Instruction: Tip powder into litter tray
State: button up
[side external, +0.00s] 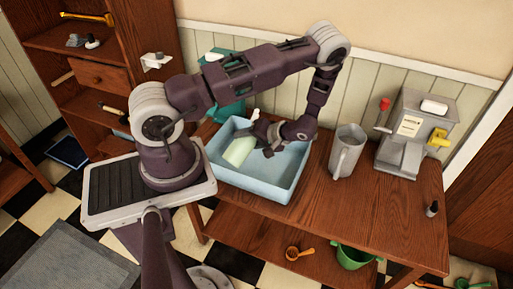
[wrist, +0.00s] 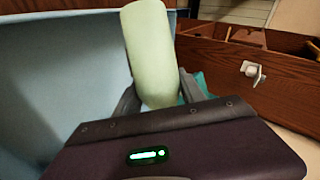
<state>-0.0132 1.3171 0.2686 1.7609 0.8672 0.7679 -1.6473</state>
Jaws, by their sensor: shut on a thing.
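The litter tray is a light blue, open, deep rectangular tray (side external: 262,188) on the wooden table; its pale blue wall fills the left of the wrist view (wrist: 60,80). A pale green rounded bottle (side external: 239,151), probably the powder, lies tilted inside the tray outline in the side view. My gripper (side external: 262,136) is shut on this bottle. In the wrist view the bottle (wrist: 148,45) stands between the two dark fingers. The bottle's opening and any powder are not visible.
A grey metal jug (side external: 346,152) stands right of the tray on the table (side external: 400,205). A grey machine with a red knob and yellow part (side external: 405,140) is further right, with a small dark bottle (side external: 432,208) in front. A teal container (side external: 228,110) stands behind the tray.

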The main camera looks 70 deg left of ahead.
jog(key=shift+s+r+m+g+h, duration=0.1)
jog(key=shift+r+m+g+h, duration=0.2)
jog(key=shift+r+m+g, duration=0.3)
dwell(2.5)
jog(key=shift+s+d+f+m+g, duration=0.15)
jog(key=shift+s+f+m+g, duration=0.1)
jog(key=shift+f+m+g, duration=0.25)
dwell(1.9)
jog(key=shift+f+g, duration=0.5)
jog(key=shift+f, duration=0.05)
dwell(1.8)
